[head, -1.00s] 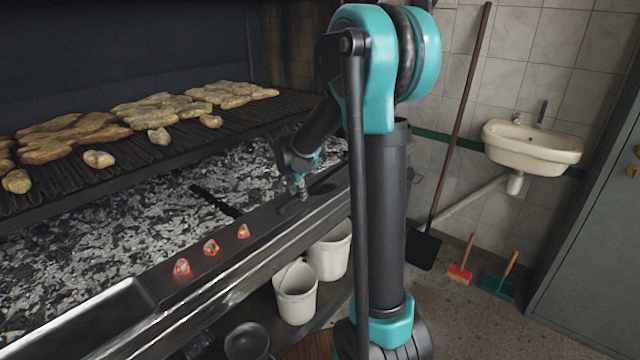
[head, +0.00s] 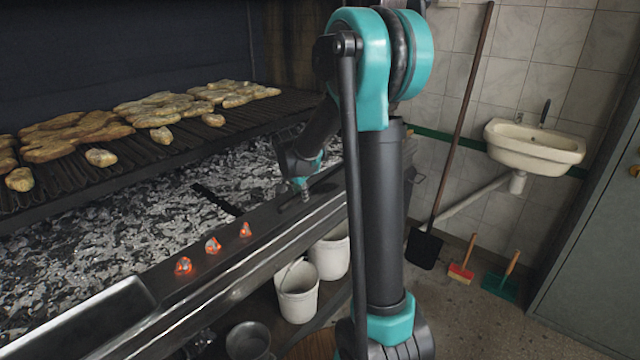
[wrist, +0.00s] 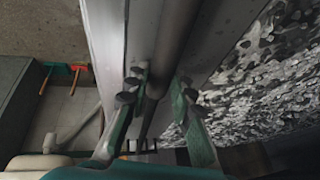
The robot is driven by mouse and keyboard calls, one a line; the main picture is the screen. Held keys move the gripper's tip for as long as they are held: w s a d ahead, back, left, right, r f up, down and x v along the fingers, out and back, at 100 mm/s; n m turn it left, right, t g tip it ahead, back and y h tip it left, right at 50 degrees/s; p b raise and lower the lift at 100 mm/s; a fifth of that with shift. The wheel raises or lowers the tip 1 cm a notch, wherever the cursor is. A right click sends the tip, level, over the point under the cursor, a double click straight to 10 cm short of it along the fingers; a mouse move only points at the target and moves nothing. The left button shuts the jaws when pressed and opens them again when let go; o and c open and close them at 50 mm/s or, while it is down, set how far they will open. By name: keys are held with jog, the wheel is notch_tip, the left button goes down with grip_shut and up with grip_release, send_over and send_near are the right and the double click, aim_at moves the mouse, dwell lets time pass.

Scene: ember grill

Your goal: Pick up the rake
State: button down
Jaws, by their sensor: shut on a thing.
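My gripper (head: 304,192) is at the front ledge of the grill, low beside the ash bed. In the wrist view, its two fingers (wrist: 156,92) are closed around a dark round rod, which I take to be the handle of the rake (wrist: 178,45). The rod runs lengthwise between the fingers, over the pale metal ledge. In the head view my gripper and arm hide most of the handle. A dark flat bar (head: 214,199) lies in the ash left of my gripper; I cannot tell whether it belongs to the rake.
Several glowing embers (head: 213,245) sit on the ledge. Meat lies on the grate (head: 60,172) above the ash bed (head: 120,235). White buckets (head: 297,290) stand below. A long-handled shovel (head: 424,248), small brushes (head: 461,271) and a sink (head: 535,147) are at the right.

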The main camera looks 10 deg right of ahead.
notch_tip(320, 180, up, 20)
dwell(0.7)
jog(key=shift+d, duration=0.1)
dwell(0.5)
